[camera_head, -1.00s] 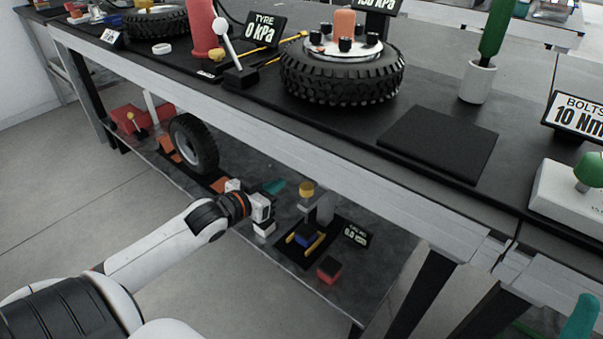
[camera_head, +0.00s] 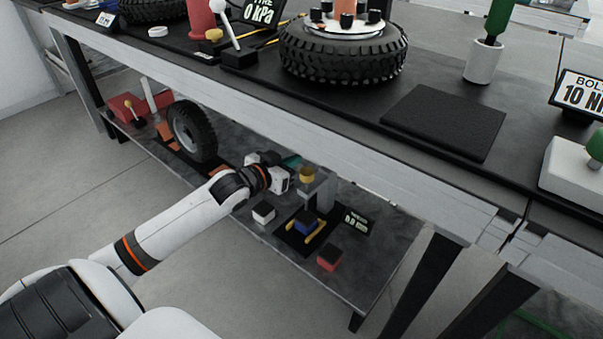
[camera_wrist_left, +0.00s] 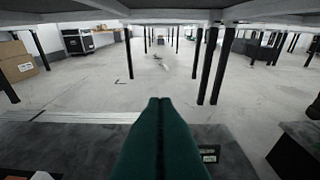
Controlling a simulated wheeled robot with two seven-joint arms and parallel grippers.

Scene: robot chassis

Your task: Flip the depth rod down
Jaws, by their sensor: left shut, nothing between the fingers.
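A small stand (camera_head: 325,195) with a yellow round cap (camera_head: 306,174) rises on the lower shelf. I cannot make out a separate depth rod. My left gripper (camera_head: 294,162) is just left of and behind the yellow cap, apparently apart from it. Its teal fingers (camera_wrist_left: 160,140) are shut and empty in the left wrist view, where the display (camera_wrist_left: 208,153) shows just right of them. My right gripper is out of view.
The workbench (camera_head: 300,130) overhangs the lower shelf. A white block (camera_head: 264,212) and a red block (camera_head: 329,257) lie near the stand. An upright wheel (camera_head: 192,131) stands further left. The shelf's front right part is clear.

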